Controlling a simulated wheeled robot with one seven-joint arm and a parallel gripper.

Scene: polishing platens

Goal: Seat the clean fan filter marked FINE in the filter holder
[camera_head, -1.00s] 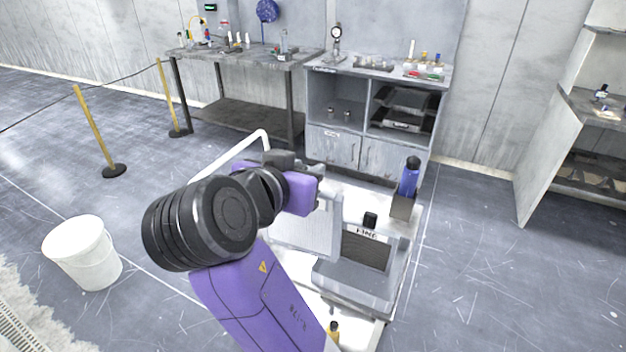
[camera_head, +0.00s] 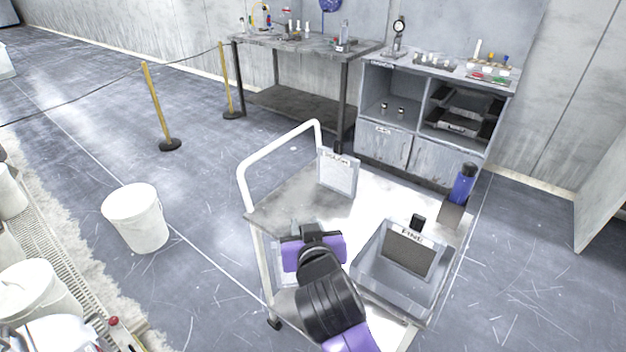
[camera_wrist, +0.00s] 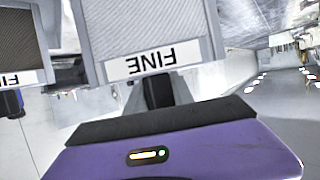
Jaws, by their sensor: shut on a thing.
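My gripper (camera_head: 316,232) is above the left front part of the cart. In the wrist view it is shut on the black tab (camera_wrist: 158,90) of a filter marked FINE (camera_wrist: 152,64), with a light frame and grey mesh. In the head view my gripper mostly hides this filter. Another filter marked FINE (camera_head: 409,250), with dark mesh, leans in a clear-walled bin (camera_head: 371,281) on the cart's right. Its label shows at the left of the wrist view (camera_wrist: 18,79). A pale filter (camera_head: 338,174) stands at the cart's back; its label is unreadable. I cannot identify the filter holder.
The cart (camera_head: 283,203) has a white handle (camera_head: 262,157) on its left. A cabinet (camera_head: 383,142) and workbench (camera_head: 300,45) stand behind. A white bucket (camera_head: 137,222) stands on open floor.

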